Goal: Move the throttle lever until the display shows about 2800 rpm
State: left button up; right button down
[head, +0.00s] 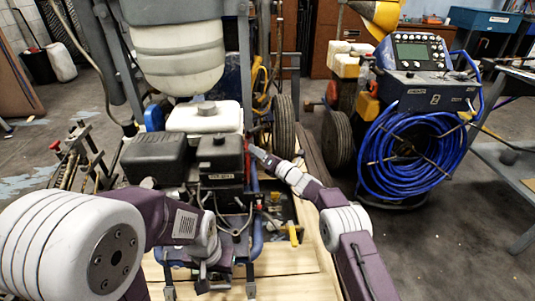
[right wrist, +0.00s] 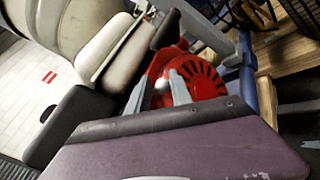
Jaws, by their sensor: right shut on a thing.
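The striper's engine (head: 222,160) is black, under a white tank, in the middle of the head view. A small dark panel with a light marking (head: 220,177) is on its front; I cannot read any rpm figure. My right gripper (head: 252,150) reaches the engine's right side. In the right wrist view its two grey fingers (right wrist: 160,95) are shut around a small pale round knob (right wrist: 162,86), seemingly the throttle lever's end, in front of the red slotted starter cover (right wrist: 195,80). The lever's shaft is hidden. My left gripper (head: 210,284) hangs low in front of the machine, fingers spread, apparently empty.
A blue hose coil (head: 405,150) under a grey control unit (head: 415,65) stands at the right. A black tyre (head: 284,123) is behind my right forearm. Wooden boards (head: 285,262) lie under the machine. Bare floor (head: 440,245) shows at the right.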

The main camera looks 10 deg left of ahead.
jog(key=shift+f, duration=0.2)
jog(key=c, duration=1.1)
grip_release()
jog(key=shift+c, duration=0.2)
jog(key=shift+r, duration=0.1)
jog(key=shift+s+d+r+p, duration=0.15)
jog(key=shift+s+d+p, duration=0.15)
jog(key=shift+p, duration=0.15)
jog(key=p+v, duration=0.4)
jog(key=v, duration=0.4)
jog(key=shift+s, duration=0.1)
